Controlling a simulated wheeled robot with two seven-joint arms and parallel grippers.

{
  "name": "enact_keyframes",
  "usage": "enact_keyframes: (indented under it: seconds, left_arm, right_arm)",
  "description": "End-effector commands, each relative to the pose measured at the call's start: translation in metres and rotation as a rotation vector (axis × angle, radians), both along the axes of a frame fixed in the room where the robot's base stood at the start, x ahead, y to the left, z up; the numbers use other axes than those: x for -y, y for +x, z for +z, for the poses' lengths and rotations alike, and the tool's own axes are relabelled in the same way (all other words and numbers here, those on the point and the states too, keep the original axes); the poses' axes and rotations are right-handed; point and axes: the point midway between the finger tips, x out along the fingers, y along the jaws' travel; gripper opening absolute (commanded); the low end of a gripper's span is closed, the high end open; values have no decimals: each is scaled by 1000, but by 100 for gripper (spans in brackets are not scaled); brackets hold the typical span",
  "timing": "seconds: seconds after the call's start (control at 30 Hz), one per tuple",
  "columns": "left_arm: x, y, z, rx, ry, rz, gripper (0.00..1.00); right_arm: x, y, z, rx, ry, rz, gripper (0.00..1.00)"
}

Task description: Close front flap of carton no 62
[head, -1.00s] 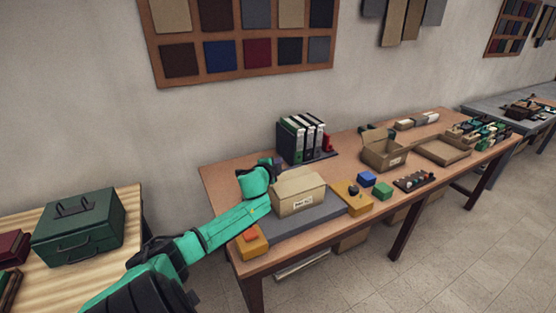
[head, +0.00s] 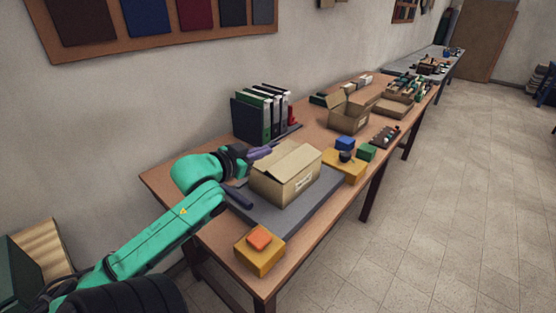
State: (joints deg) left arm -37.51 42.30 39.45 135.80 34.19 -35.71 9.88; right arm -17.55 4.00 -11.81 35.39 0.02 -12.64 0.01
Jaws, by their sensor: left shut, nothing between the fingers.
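A tan carton (head: 285,178) with a white label on its side sits on a grey mat (head: 295,212) on the long wooden table. The label is too small to read. Tan flap panels show at its top; I cannot tell exactly how far each is folded. My left gripper (head: 262,153) is shut and empty, beside the carton's far left top edge. I cannot tell whether it touches the carton. A dark bar-like piece (head: 238,197) shows at the carton's left, below the gripper. My right gripper is not in view.
A second carton (head: 349,118) stands open farther along the table. Binders (head: 262,116) stand behind the gripper. A yellow block with an orange piece (head: 260,250) is at the near end. Another yellow block (head: 346,166), a blue block (head: 345,143) and a green block (head: 366,152) lie right of the carton.

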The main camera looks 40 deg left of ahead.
Motion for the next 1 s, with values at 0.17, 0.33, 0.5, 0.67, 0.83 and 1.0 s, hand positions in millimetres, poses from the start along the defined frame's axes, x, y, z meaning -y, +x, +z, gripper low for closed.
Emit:
enact_keyframes:
  seconds: [0.17, 0.33, 0.5, 0.67, 0.83, 1.0]
  left_arm:
    - [-1, 21, -1, 3, 0, -4, 0]
    - [-4, 57, -9, 5, 2, -2, 0]
    - [-7, 91, -17, 5, 2, 1, 0]
    - [-12, 96, -44, -2, 1, 0, 0]
    - [-15, 96, -59, 0, 2, -1, 0]
    - [-15, 96, -60, 0, 4, -2, 0]
  right_arm:
    - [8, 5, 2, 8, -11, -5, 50]
    - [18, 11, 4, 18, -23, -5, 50]
    - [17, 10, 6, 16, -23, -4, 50]
    - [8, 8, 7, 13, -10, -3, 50]
    - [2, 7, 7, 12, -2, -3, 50]
    - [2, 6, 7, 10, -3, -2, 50]
